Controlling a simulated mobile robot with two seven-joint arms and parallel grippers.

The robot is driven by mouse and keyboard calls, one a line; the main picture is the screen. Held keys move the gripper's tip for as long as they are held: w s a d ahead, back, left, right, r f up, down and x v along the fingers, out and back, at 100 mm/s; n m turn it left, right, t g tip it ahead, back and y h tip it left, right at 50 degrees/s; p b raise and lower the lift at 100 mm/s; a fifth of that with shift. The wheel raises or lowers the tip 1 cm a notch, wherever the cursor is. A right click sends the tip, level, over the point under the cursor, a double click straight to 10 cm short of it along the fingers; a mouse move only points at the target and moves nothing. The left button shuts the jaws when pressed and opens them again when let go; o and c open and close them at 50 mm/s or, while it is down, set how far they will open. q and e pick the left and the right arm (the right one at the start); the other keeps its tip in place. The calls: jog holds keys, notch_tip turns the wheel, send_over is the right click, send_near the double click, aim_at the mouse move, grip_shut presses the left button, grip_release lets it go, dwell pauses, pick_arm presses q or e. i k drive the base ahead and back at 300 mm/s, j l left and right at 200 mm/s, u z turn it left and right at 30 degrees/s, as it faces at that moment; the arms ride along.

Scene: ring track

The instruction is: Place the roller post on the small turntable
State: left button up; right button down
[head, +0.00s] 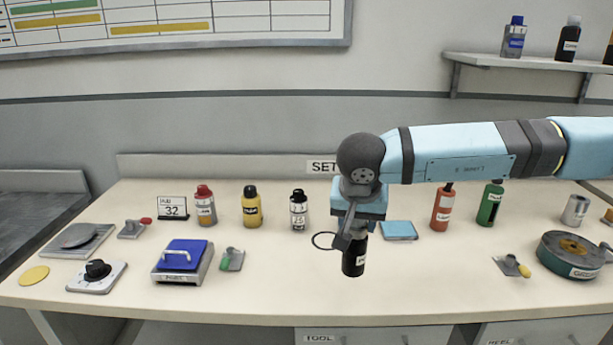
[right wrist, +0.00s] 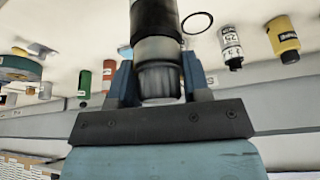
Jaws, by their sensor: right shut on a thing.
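My right gripper (head: 358,232) is shut on a dark cylinder (head: 353,262) with a white label, held roughly upright over the middle front of the table. In the right wrist view the cylinder (right wrist: 157,50) has a ribbed grey end between the fingers; it looks like a capped bottle, and I cannot tell if it is the roller post. I cannot tell if its base touches the table. A grey disc on a square plate (head: 62,250), at the far left, looks like the small turntable; its disc looks empty. My left gripper is not in view.
A thin black ring (head: 323,240) lies left of the held cylinder. A blue-topped device (head: 183,262), a black-knobbed box (head: 97,277) and a green-handled clamp (head: 231,259) stand left. Bottles line the back. A grey-green reel (head: 572,256) is at right. The front middle is clear.

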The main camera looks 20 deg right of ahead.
aim_at(75, 232)
jog(key=u, duration=0.95)
jog(key=i+u, duration=0.25)
jog(key=i, duration=0.95)
